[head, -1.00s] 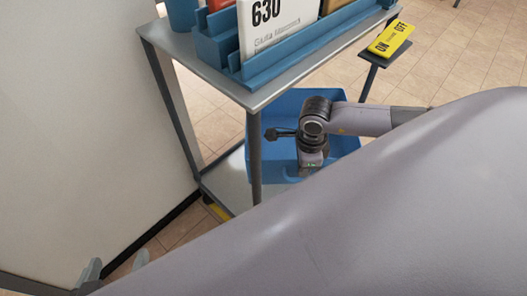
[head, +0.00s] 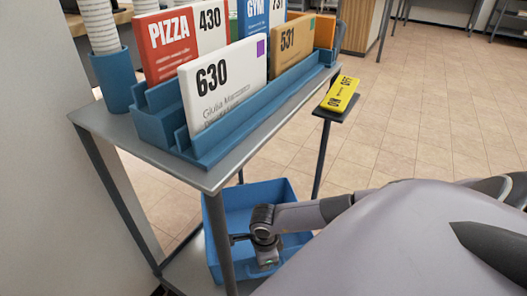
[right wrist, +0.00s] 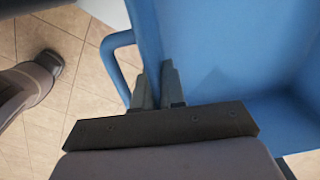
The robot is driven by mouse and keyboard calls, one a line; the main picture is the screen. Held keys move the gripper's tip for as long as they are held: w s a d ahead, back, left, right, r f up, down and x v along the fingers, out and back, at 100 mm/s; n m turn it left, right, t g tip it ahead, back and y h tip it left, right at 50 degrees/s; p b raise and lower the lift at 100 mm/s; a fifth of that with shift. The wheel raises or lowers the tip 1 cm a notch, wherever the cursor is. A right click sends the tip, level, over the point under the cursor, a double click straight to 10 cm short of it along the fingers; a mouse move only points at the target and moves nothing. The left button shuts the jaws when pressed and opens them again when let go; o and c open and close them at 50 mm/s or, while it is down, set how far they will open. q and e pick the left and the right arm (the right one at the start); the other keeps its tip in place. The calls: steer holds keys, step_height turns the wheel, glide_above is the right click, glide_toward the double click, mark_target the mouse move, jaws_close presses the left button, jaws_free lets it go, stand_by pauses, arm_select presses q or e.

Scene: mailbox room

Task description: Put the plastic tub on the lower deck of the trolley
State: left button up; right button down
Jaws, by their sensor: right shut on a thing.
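The blue plastic tub (head: 298,194) is open-topped and upright at the level of the trolley's lower deck (head: 192,272), behind the front leg. I cannot tell whether its base touches the deck. My right gripper (head: 266,262) is at the tub's near side. In the right wrist view its fingers (right wrist: 157,88) are shut on the tub wall (right wrist: 215,45), beside a blue loop handle (right wrist: 113,62). The tub looks empty where I see inside; my right arm covers part of it. My left gripper is not in view.
The trolley's grey top (head: 112,128) carries a blue rack (head: 245,112) of numbered mail pieces and a blue cup holder (head: 116,82). A wall (head: 35,180) is at left. Tiled floor at right is open.

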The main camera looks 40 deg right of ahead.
steer(key=shift+w+f, duration=0.1)
steer(key=shift+f, duration=0.5)
step_height(320, 180, down, 4)
steer(key=shift+r+b, duration=0.25)
steer(key=shift+b, duration=0.75)
steer(key=shift+f, duration=0.3)
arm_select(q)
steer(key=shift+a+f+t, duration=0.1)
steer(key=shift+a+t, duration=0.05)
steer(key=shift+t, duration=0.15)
arm_select(e)
steer(key=shift+r, duration=0.1)
steer(key=shift+f, duration=0.2)
steer(key=c, duration=1.2)
jaws_free()
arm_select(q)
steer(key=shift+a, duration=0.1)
arm_select(e)
steer(key=shift+r, duration=0.1)
